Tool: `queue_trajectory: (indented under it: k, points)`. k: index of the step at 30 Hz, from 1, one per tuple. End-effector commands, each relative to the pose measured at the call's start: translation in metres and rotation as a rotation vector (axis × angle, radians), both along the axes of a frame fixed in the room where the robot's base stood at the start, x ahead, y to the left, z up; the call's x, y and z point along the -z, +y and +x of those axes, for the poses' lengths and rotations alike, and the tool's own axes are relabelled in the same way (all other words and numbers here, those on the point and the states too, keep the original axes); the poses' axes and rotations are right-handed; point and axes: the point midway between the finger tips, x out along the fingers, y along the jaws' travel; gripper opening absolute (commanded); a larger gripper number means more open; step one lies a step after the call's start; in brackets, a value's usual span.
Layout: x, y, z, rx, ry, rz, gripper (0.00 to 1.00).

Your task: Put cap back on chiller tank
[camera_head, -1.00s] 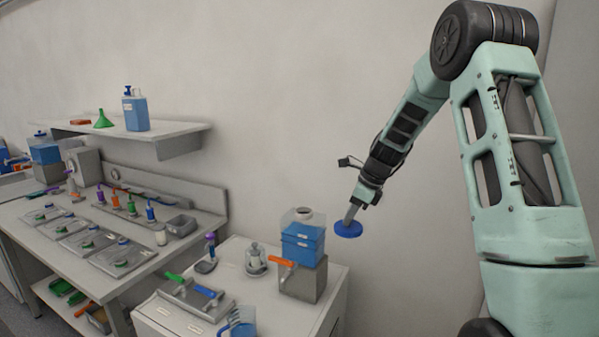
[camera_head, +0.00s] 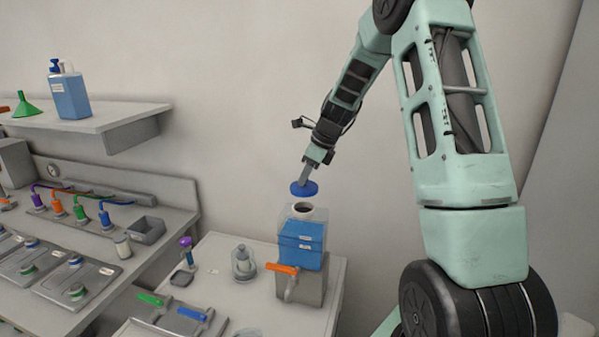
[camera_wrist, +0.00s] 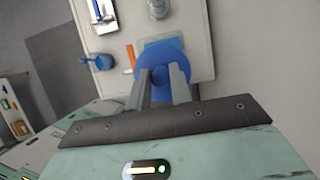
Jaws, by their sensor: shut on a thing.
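The blue round cap (camera_head: 304,188) is held in my gripper (camera_head: 305,180), whose fingers are shut on its top. In the head view it is above the chiller tank (camera_head: 302,238), close over the open dark-rimmed neck (camera_head: 303,208), with a small gap between them. The tank is clear with blue liquid and sits on a grey base (camera_head: 301,284) with an orange-handled tap (camera_head: 284,270). In the wrist view the cap (camera_wrist: 163,58) lies between the two fingers (camera_wrist: 162,76) and hides most of the tank. Whether it is exactly centred over the neck I cannot tell.
A glass vessel (camera_head: 243,264) and a purple-topped tool (camera_head: 186,250) stand left of the tank on the white bench (camera_head: 225,247). Green and blue handled items lie in front. A shelf (camera_head: 110,117) juts from the wall at left. The wall right of the tank is clear.

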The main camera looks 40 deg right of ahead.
Motion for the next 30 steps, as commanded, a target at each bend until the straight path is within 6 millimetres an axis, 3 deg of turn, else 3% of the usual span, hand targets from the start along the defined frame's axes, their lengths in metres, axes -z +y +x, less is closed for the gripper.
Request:
queue_trajectory:
  k: [18, 30]
  points:
    - [0.044, 0.0, 0.0, -0.001, 0.0, 0.0, 0.0]
    - [0.06, 0.0, 0.0, -0.001, 0.0, 0.0, 0.0]
